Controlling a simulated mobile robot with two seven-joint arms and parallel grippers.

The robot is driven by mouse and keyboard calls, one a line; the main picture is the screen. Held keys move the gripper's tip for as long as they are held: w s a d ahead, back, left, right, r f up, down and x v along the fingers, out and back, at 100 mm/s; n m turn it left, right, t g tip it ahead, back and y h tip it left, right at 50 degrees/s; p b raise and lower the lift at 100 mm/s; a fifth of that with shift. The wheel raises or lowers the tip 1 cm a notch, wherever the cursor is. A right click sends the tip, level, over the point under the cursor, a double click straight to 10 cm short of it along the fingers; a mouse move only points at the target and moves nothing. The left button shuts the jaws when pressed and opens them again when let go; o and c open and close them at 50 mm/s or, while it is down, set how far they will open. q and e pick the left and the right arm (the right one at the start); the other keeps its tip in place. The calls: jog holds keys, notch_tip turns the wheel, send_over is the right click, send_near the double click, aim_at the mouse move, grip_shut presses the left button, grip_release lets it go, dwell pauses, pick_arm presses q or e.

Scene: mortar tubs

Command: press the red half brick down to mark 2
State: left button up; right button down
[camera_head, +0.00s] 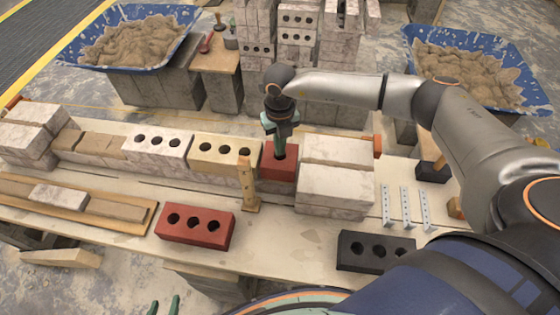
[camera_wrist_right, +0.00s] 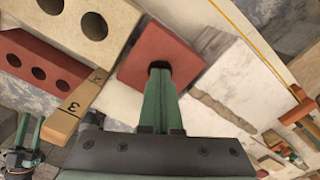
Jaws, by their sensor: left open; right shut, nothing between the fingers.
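The red half brick (camera_head: 283,168) sits in the wall course between a cream holed brick (camera_head: 225,158) and white blocks (camera_head: 335,185). My right gripper (camera_head: 280,154) is shut and points down at the half brick's top. In the right wrist view its fingertips (camera_wrist_right: 160,70) are at the dark hole in the half brick (camera_wrist_right: 178,50); whether they touch it I cannot tell. A wooden gauge (camera_head: 248,185) stands upright in front of the half brick; a 3 shows on it in the wrist view (camera_wrist_right: 72,110). My left gripper (camera_head: 164,306) is open and empty at the bottom edge.
A whole red brick (camera_head: 195,227) and a black brick (camera_head: 375,252) lie on the front of the plank table. Metal strips (camera_head: 405,207) lie at right. Blue mortar tubs (camera_head: 130,40) (camera_head: 475,70) stand behind. The table between the red and black bricks is clear.

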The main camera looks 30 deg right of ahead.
jog(key=shift+s+f+b, duration=0.1)
jog(key=shift+f+b, duration=0.3)
jog(key=shift+f, duration=0.35)
dwell(1.8)
jog(key=shift+r+p, duration=2.05)
jog(key=shift+r, duration=0.6)
